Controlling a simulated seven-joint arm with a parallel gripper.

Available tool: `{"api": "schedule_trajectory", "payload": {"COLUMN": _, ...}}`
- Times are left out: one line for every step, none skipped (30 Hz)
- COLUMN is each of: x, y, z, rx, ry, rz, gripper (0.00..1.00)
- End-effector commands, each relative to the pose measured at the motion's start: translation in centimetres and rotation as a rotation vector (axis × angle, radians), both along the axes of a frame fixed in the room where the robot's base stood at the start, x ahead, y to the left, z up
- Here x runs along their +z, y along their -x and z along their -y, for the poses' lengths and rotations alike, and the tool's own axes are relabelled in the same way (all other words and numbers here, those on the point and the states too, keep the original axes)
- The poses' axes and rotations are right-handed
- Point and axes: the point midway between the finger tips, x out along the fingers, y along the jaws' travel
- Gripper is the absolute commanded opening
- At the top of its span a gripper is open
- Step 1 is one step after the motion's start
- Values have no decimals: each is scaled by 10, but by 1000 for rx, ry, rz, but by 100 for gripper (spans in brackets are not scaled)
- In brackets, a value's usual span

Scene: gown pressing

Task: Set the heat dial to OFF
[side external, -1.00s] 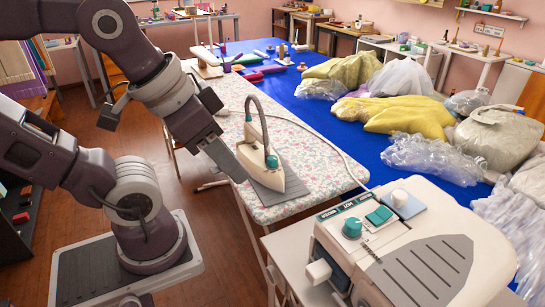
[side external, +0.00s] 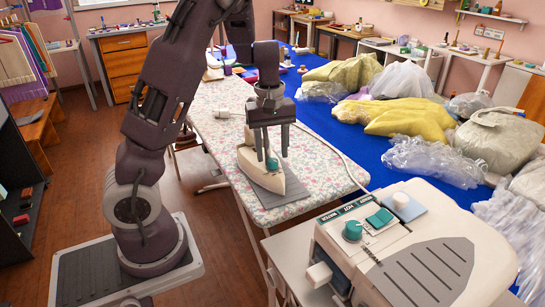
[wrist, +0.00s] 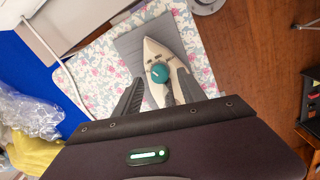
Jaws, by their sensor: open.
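The cream iron (side external: 262,180) sits on a grey rest plate (side external: 296,187) on the floral ironing board (side external: 215,132). Its teal round dial (wrist: 159,73) shows in the wrist view, with small marks beside it too small to read. My gripper (side external: 273,157) points down over the iron, open, with one finger on each side of the dial; I cannot tell whether they touch it. My gripper (wrist: 160,77) hides part of the iron. Another teal knob (side external: 353,230) is on the white station, near labels I cannot read surely.
The white station (side external: 420,265) stands at front right, with a teal button (side external: 379,217) and a white knob (side external: 400,200). A white cord (side external: 345,158) runs along the board. Bagged garments (side external: 405,118) lie on the blue table (side external: 318,118) at right.

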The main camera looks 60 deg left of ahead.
Motion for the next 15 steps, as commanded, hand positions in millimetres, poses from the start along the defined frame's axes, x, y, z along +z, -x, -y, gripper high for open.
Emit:
{"api": "schedule_trajectory", "payload": {"x": -8, "y": 0, "z": 1, "rx": 2, "ry": 2, "rz": -3, "gripper": 48}}
{"api": "schedule_trajectory", "payload": {"x": -12, "y": 0, "z": 0, "rx": 0, "ry": 1, "rz": -2, "gripper": 48}}
{"api": "schedule_trajectory", "payload": {"x": -17, "y": 0, "z": 1, "rx": 1, "ry": 2, "rz": -1, "gripper": 48}}
{"api": "schedule_trajectory", "payload": {"x": -19, "y": 0, "z": 1, "rx": -1, "ry": 2, "rz": -1, "gripper": 48}}
{"api": "schedule_trajectory", "payload": {"x": -21, "y": 0, "z": 1, "rx": -1, "ry": 1, "rz": 0, "gripper": 48}}
{"api": "schedule_trajectory", "payload": {"x": -23, "y": -1, "z": 1, "rx": 0, "ry": 1, "rz": 0, "gripper": 48}}
{"api": "schedule_trajectory", "payload": {"x": -24, "y": -1, "z": 1, "rx": -1, "ry": 1, "rz": 0, "gripper": 48}}
{"api": "schedule_trajectory", "payload": {"x": -24, "y": -1, "z": 1, "rx": -1, "ry": 1, "rz": 0, "gripper": 48}}
{"api": "schedule_trajectory", "payload": {"x": -24, "y": -1, "z": 1, "rx": -2, "ry": 1, "rz": 1, "gripper": 48}}
{"api": "schedule_trajectory", "payload": {"x": -24, "y": -1, "z": 1, "rx": -2, "ry": 1, "rz": 1, "gripper": 48}}
{"api": "schedule_trajectory", "payload": {"x": -24, "y": -1, "z": 1, "rx": -2, "ry": 1, "rz": 1, "gripper": 48}}
{"api": "schedule_trajectory", "payload": {"x": -24, "y": -1, "z": 1, "rx": -2, "ry": 1, "rz": 1, "gripper": 48}}
{"api": "schedule_trajectory", "payload": {"x": -23, "y": -1, "z": 1, "rx": -2, "ry": 1, "rz": 1, "gripper": 46}}
{"api": "schedule_trajectory", "payload": {"x": -23, "y": -1, "z": 1, "rx": -2, "ry": 1, "rz": 1, "gripper": 40}}
{"api": "schedule_trajectory", "payload": {"x": -23, "y": -1, "z": 1, "rx": -2, "ry": 1, "rz": 1, "gripper": 32}}
